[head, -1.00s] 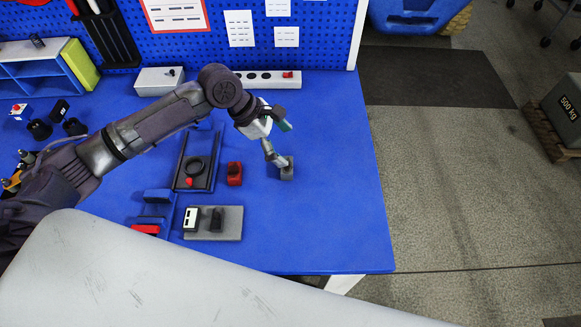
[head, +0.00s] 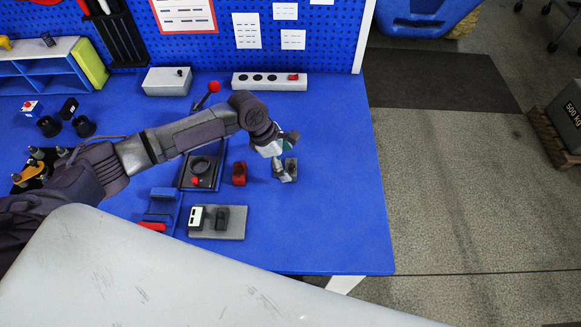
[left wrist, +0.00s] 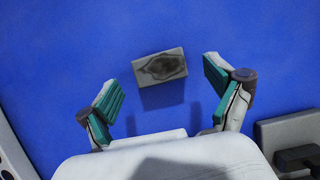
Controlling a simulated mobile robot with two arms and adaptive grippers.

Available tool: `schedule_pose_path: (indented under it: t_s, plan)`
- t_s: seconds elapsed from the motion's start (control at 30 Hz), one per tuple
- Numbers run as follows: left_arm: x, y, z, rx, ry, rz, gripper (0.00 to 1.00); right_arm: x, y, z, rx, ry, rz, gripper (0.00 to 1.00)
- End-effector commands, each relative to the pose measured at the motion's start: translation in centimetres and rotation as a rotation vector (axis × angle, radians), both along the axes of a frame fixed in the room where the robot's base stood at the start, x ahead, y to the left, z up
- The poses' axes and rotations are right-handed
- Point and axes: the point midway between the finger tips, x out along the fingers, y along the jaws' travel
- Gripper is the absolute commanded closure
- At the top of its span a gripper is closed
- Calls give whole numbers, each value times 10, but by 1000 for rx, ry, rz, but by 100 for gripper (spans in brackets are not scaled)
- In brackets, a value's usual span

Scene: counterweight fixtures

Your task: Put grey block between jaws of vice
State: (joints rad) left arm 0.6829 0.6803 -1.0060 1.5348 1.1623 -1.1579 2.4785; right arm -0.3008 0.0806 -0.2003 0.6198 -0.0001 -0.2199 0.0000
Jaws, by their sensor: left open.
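The small grey block (head: 291,165) stands on the blue bench, right of the red block. My left gripper (head: 284,175) is over it and hides part of it in the head view. In the left wrist view the grey block (left wrist: 160,66) lies between my two open fingers (left wrist: 160,90), slightly beyond their tips, with space on both sides. What looks like the vice (head: 234,229) is a grey plate with a black-and-white jaw and a black jaw, a gap between them. It is nearer the front, left of the gripper. My right gripper is not in view.
A red block (head: 239,174) stands just left of the gripper. A black frame with a ring (head: 200,170) and a blue fixture (head: 161,206) are further left. A power strip (head: 269,81) lies at the back. The bench right of the block is clear.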

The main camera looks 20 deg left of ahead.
Motion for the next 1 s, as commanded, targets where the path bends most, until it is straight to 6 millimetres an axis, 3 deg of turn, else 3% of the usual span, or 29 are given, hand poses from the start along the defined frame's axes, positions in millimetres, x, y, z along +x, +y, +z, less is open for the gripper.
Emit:
schedule_pose_path:
  t_s: [0.2,0.47,0.9,1.0]
  plan:
    - [3,-11,-23,0,0,0,8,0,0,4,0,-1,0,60]
    - [3,-11,-25,-1,-1,0,8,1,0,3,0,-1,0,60]
    - [3,-11,-25,-1,-1,0,82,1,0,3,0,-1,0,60]
    - [3,-11,-25,-1,-1,0,82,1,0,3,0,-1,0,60]
